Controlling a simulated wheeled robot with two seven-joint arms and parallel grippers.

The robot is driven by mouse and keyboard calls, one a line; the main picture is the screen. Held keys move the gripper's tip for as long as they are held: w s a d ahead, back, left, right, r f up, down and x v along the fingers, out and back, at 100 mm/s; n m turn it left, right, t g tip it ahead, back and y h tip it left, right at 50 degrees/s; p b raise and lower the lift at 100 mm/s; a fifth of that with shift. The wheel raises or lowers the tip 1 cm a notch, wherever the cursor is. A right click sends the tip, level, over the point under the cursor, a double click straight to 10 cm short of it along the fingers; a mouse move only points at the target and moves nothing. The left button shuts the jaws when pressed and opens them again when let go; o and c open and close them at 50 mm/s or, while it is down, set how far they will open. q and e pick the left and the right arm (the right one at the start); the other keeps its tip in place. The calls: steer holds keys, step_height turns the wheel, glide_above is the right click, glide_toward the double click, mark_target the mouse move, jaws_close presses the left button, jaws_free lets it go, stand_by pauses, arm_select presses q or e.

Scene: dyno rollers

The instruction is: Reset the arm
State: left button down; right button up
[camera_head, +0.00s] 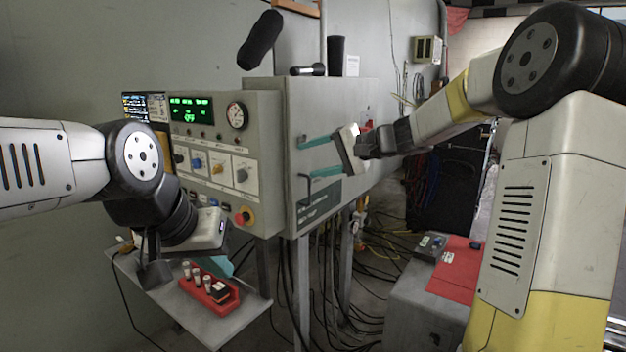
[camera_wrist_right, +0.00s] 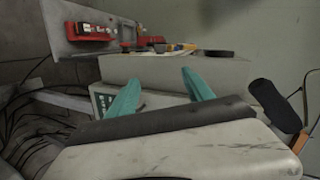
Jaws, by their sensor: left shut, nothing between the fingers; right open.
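My right arm reaches in from the right in the head view. My right gripper (camera_head: 320,156) is open, its two teal fingers apart and pointing left in front of the grey cabinet door (camera_head: 336,110). Nothing shows between them. In the right wrist view the same gripper (camera_wrist_right: 156,88) has its teal fingers spread. My left arm comes in from the left. My left gripper (camera_head: 222,266) is low, over the small shelf, near the red tray (camera_head: 208,302). Its fingers are mostly hidden; a teal part shows behind the tray, and it appears shut and empty.
The control panel (camera_head: 218,140) with green displays, a gauge, knobs and a red button stands between the arms. The shelf (camera_head: 236,328) sits below it. A dark handle (camera_head: 303,190) is on the cabinet. Cables hang below. A grey box with a red sheet (camera_head: 455,272) stands lower right.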

steer(key=s+d+f+n+g+h, duration=0.1)
steer(key=s+h, duration=0.1)
steer(key=s, duration=0.6)
steer(key=s+d+f+n+g+h, duration=0.1)
steer(key=s+f+n+h, duration=0.15)
steer(key=s, duration=0.55)
steer(key=s+d+f+h, duration=0.2)
steer(key=s+d+h, duration=0.1)
steer(key=s+d, duration=0.2)
steer(key=s+d+f+t+h, duration=0.1)
steer(key=s+d+f+h, duration=0.2)
steer(key=s+d, duration=0.3)
steer(key=s, duration=0.4)
steer(key=shift+s+f+n+t, duration=0.15)
steer(key=shift+s+n+t, duration=0.15)
steer(key=shift+n, duration=0.05)
